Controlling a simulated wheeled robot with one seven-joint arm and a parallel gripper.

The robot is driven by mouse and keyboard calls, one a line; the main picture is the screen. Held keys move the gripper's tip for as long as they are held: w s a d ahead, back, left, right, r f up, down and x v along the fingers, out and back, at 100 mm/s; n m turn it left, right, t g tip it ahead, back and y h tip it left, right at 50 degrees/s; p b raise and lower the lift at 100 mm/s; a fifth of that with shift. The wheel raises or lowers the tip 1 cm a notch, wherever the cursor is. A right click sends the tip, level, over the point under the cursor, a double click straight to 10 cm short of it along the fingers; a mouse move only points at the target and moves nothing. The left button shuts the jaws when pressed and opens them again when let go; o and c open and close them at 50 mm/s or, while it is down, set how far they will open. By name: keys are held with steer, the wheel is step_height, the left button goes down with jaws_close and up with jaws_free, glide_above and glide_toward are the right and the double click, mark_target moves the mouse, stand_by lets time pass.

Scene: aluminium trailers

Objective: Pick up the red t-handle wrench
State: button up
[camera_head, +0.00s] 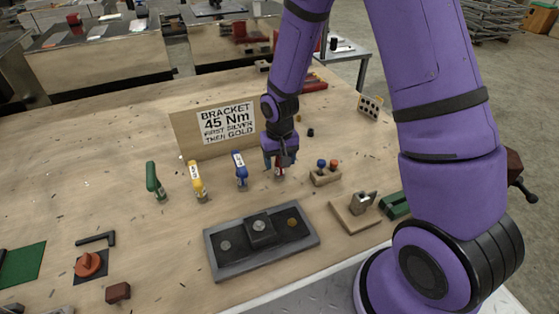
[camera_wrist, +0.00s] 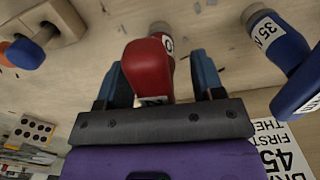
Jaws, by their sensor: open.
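The red t-handle wrench (camera_wrist: 147,72) stands in the wrist view between the two fingers of my gripper (camera_wrist: 158,85). The fingers are apart, one on each side of its red handle, and I see a gap on at least the right side. In the head view my gripper (camera_head: 279,160) is low over the bench, and the red wrench (camera_head: 280,172) is mostly hidden by it. A blue t-handle wrench (camera_head: 240,170) marked 35 stands just left of it and also shows in the wrist view (camera_wrist: 280,42). Yellow (camera_head: 197,182) and green (camera_head: 155,182) wrenches stand further left.
A sign board (camera_head: 185,140) stands behind the wrenches. A wooden block (camera_head: 325,178) with blue and orange knobs is close on the right. A dark tray (camera_head: 240,263) with a bracket lies in front. Bare bench lies between the wrenches and the tray.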

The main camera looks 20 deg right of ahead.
steer(key=shift+f, duration=0.15)
jaws_close()
step_height(320, 180, up, 10)
steer(key=shift+r, duration=0.1)
stand_by(0.7)
